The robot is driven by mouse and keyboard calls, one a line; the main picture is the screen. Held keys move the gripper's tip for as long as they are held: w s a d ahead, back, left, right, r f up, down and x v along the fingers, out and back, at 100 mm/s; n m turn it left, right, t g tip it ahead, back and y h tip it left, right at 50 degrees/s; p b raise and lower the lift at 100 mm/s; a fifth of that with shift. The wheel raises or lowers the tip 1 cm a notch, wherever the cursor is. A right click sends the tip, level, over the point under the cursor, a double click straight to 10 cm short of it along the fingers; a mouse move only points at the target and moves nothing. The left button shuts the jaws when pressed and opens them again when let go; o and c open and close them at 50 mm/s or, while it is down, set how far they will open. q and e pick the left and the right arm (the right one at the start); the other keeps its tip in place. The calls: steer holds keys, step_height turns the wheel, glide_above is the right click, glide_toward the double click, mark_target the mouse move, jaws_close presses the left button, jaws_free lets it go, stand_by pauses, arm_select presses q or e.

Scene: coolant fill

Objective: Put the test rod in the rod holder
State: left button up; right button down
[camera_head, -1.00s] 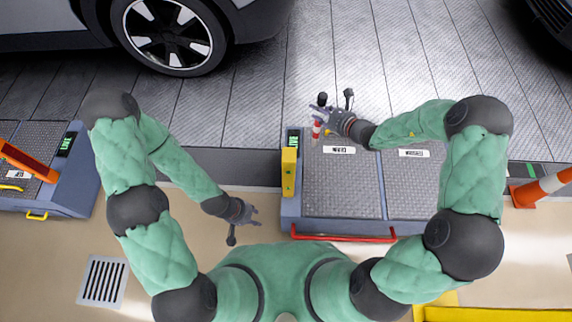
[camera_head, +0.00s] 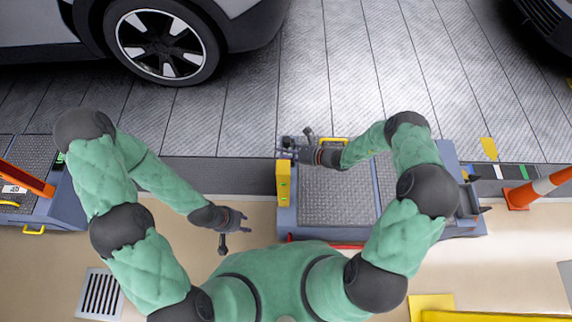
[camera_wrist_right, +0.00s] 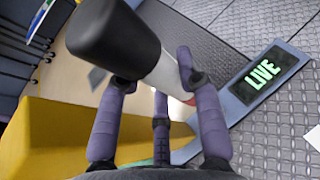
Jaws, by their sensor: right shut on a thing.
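The test rod (camera_wrist_right: 112,38) has a thick black end and a white shaft with a little red lower down. My right gripper (camera_wrist_right: 155,82) is shut around its white shaft, and the rod looks tilted in the right wrist view. In the head view my right gripper (camera_head: 290,148) is over the far left corner of the blue bench (camera_head: 335,235), and the rod is too small to make out there. My left gripper (camera_head: 244,222) is open and empty, left of the bench. I cannot pick out the rod holder for certain.
A yellow block (camera_head: 283,185) stands on the bench's left edge; it also shows in the right wrist view (camera_wrist_right: 45,140). A dark bracket (camera_head: 470,200) is at the bench's right end. An orange cone (camera_head: 518,196) stands further right.

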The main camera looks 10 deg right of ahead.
steer(key=shift+f+b, duration=1.05)
steer(key=shift+f, duration=1.9)
steer(key=shift+f, duration=0.15)
steer(key=c, duration=0.8)
jaws_free()
steer(key=shift+c, duration=0.2)
